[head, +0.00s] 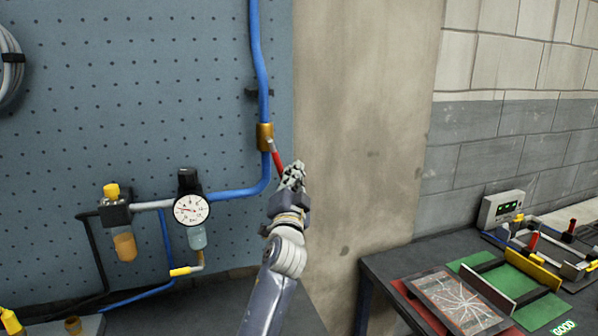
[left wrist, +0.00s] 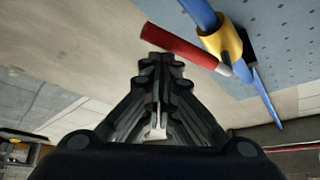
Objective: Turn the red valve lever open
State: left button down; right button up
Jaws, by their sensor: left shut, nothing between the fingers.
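The red valve lever (head: 277,159) sticks out from a brass valve (head: 264,137) on the blue pipe. In the head view it slants down and to the right from the valve. My left gripper (head: 293,172) is beside the lever's lower end, on its right. In the left wrist view the shut, empty fingertips (left wrist: 163,58) lie close to the red lever (left wrist: 180,47), which passes just beyond them, and the brass valve (left wrist: 222,36) is up and to the right. I cannot tell whether the fingers touch the lever. My right gripper is not in view.
A pressure gauge (head: 192,209) and a yellow-capped filter unit (head: 116,210) hang on the pegboard (head: 140,90) at the left. A dark workbench (head: 385,275) with trays and a control box (head: 503,208) stands at the right. The bare wall (head: 365,100) right of the lever is clear.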

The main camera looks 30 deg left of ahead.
pick_arm(q)
jog(key=shift+s+a+f, duration=0.6)
jog(key=shift+s+a, duration=0.25)
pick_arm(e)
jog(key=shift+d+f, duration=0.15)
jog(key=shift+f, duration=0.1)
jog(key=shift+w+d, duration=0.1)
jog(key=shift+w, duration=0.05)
